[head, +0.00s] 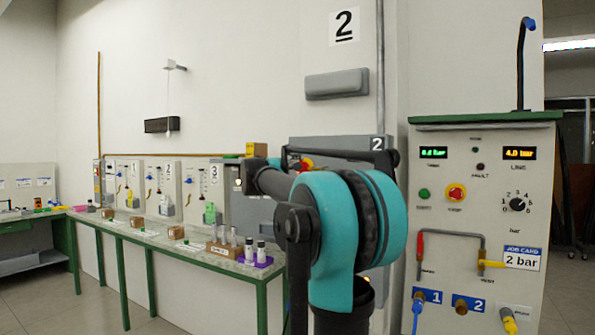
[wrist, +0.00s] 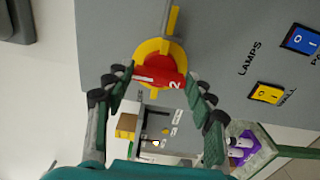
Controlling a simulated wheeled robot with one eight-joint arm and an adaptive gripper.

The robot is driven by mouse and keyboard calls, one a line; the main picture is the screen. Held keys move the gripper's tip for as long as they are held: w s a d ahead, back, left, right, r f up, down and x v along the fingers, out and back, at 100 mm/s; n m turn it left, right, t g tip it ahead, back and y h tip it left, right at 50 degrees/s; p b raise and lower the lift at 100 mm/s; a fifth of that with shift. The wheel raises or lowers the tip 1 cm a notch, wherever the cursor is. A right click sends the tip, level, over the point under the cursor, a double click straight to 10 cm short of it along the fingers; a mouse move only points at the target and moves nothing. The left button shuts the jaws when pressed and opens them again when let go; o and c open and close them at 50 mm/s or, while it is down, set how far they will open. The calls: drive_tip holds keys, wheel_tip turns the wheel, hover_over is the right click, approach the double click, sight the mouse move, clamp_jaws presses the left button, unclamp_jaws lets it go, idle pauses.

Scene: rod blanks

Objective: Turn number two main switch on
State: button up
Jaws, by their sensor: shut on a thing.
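The number two main switch is a red handle (wrist: 160,74) on a round yellow plate (wrist: 151,48), on a grey panel. In the wrist view the handle lies across the picture, tilted slightly down to the right, with a white 2 near its right end. My gripper (wrist: 156,82) has a finger at each end of the handle and is shut on it. In the head view the grey cabinet marked 2 (head: 345,146) stands behind my arm. A bit of red and yellow of the switch (head: 306,163) shows there, mostly hidden by the arm.
A blue rocker switch (wrist: 301,39) and a yellow rocker switch (wrist: 267,93) sit right of the handle. A green-framed bench (head: 147,247) runs left of the cabinet. A control console (head: 470,205) stands at the right.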

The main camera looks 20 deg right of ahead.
idle(0.5)
drive_tip(key=o, duration=1.7)
drive_tip(key=shift+s, duration=0.1)
drive_tip(key=v, duration=1.2)
drive_tip(key=shift+f, duration=0.15)
